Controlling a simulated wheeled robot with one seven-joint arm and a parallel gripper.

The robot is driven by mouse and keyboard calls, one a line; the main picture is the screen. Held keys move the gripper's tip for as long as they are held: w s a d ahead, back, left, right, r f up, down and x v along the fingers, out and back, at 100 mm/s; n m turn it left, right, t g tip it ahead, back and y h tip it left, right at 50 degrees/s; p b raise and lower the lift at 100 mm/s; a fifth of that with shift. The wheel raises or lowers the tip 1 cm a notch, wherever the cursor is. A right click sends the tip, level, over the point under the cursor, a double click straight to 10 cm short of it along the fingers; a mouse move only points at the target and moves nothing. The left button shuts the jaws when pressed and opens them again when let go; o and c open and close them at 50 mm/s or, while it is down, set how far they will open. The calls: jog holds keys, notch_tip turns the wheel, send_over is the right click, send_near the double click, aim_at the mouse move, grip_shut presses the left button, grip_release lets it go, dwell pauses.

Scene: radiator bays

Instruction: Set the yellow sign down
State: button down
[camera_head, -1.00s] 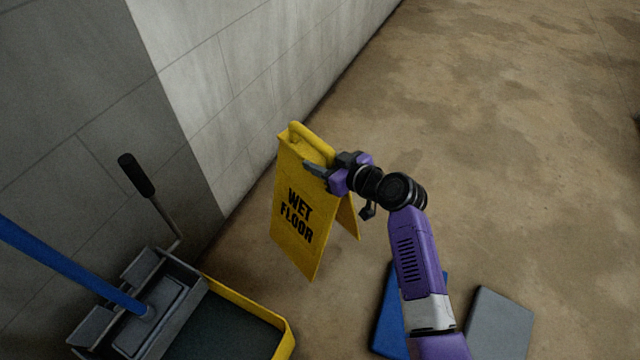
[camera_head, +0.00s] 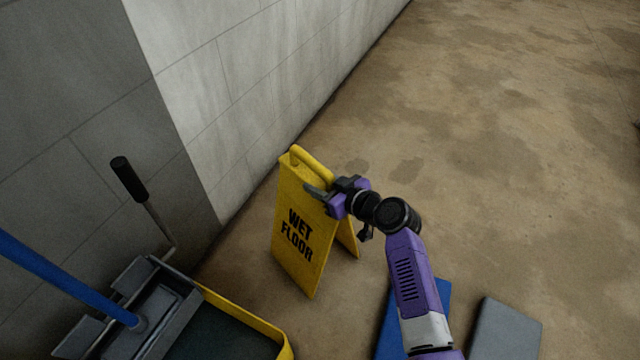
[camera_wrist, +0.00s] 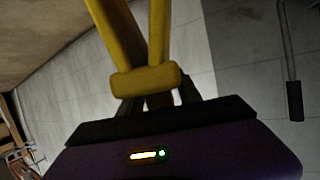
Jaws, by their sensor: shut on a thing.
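The yellow sign (camera_head: 302,228) is an A-frame board with black "WET FLOOR" lettering and a handle loop at its top. It stands roughly upright with its legs spread, beside the wall. I cannot tell for sure whether its feet touch the floor. My gripper (camera_head: 322,192) is shut on the sign near its top, at the right edge in the head view. In the wrist view the sign's yellow top bar (camera_wrist: 146,82) lies between the fingers, with its two panels running away from it. The fingertips are partly hidden behind the bar.
A yellow mop bucket (camera_head: 245,318) with a grey wringer (camera_head: 150,310), a dark-handled lever (camera_head: 130,180) and a blue pole (camera_head: 60,275) stands at lower left. A blue slab (camera_head: 436,300) and a grey slab (camera_head: 503,330) lie at the bottom.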

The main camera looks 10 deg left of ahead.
jog(key=c, duration=0.8)
grip_release()
jog(key=shift+f, duration=0.1)
jog(key=shift+s+d+r+p, duration=0.1)
jog(key=shift+r+p, duration=0.15)
jog(key=shift+p, duration=0.1)
jog(key=p+v, duration=0.4)
jog(key=v, duration=0.7)
jog(key=shift+s+d, duration=0.2)
jog(key=shift+d, duration=0.1)
